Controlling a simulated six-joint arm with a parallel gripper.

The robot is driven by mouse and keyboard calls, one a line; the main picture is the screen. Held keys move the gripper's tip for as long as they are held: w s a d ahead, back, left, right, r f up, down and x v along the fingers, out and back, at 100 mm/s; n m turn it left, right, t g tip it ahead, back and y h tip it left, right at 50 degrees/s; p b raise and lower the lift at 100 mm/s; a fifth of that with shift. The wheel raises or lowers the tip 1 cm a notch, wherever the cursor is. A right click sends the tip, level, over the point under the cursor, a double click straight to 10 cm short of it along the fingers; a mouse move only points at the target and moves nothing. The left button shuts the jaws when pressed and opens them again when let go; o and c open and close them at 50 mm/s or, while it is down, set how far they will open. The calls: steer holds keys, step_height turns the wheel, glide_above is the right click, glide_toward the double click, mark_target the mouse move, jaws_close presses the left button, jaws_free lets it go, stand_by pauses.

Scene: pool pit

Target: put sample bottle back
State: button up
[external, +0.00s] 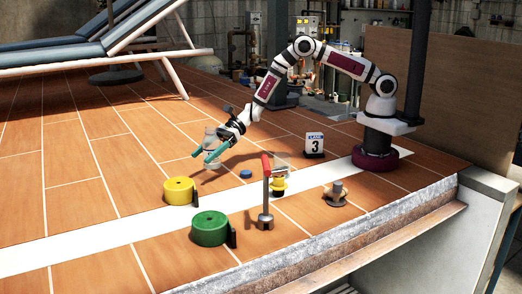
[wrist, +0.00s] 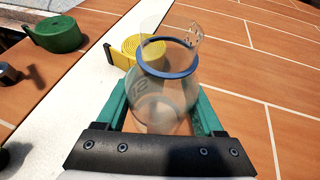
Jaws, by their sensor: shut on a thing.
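The sample bottle (external: 210,143) is clear, with a blue ring around its neck in the wrist view (wrist: 168,62). My gripper (external: 209,154) has green fingers, which are closed on both sides of the bottle. In the wrist view my gripper (wrist: 162,108) grips the bottle's body, and the open mouth points away from the wrist. In the external view the bottle looks roughly upright near the tiled deck. I cannot tell whether its base touches the deck. A small blue disc (external: 246,174), perhaps its cap, lies on the deck to the right.
A yellow strap roll (external: 180,191) and a green strap roll (external: 209,229) lie near the bottle. A red-handled tool (external: 266,190) stands upright near the deck edge. A yellow-and-black item (external: 278,181), a lane 3 sign (external: 314,144) and a grey valve-like part (external: 336,193) stand further right.

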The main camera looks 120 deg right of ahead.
mark_target(206, 166)
steer(key=shift+f, duration=1.95)
steer(key=shift+f, duration=0.2)
steer(key=o, duration=1.5)
